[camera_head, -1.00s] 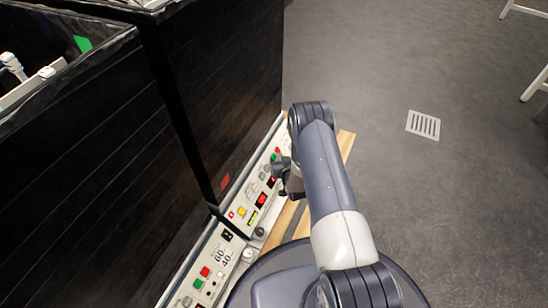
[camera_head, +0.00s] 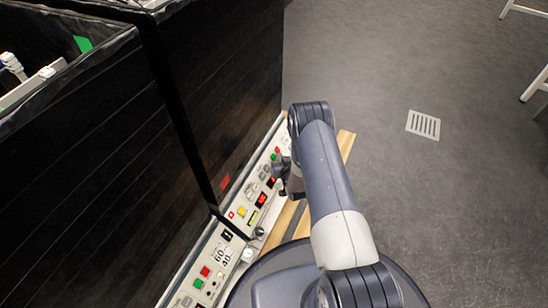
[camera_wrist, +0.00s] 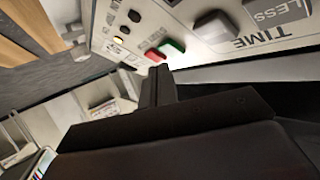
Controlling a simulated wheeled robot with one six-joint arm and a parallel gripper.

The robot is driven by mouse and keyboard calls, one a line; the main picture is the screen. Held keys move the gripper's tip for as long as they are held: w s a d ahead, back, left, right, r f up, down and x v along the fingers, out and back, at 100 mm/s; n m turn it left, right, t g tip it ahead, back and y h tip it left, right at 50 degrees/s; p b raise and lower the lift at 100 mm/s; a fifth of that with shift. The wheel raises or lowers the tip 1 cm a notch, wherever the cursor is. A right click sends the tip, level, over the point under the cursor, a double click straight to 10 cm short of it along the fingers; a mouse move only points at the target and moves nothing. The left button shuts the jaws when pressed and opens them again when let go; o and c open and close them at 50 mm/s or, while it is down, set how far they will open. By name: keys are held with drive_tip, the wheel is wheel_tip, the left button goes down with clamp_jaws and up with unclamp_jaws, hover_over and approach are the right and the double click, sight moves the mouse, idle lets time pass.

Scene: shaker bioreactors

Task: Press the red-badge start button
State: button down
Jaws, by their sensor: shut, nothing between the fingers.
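The red badge (camera_head: 225,182) is a small red square low on the dark front of the far shaker unit. Below it runs that unit's pale control panel (camera_head: 232,226). A green button (camera_head: 273,157) and a red button (camera_head: 277,149) sit near the panel's far end. In the wrist view the green button (camera_wrist: 172,48) and red button (camera_wrist: 155,56) are just beyond my gripper (camera_wrist: 159,70). In the head view my gripper (camera_head: 281,167) is beside the panel, partly hidden by my arm.
The near unit's panel (camera_head: 205,275) has its own red and green buttons. A yellow button (camera_head: 242,212) and red displays sit along the far panel. Open floor (camera_head: 400,200) lies to the right.

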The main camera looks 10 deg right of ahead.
drive_tip(key=shift+a+f, duration=0.1)
drive_tip(key=shift+w+a+f, duration=0.15)
drive_tip(key=shift+a+f, duration=0.05)
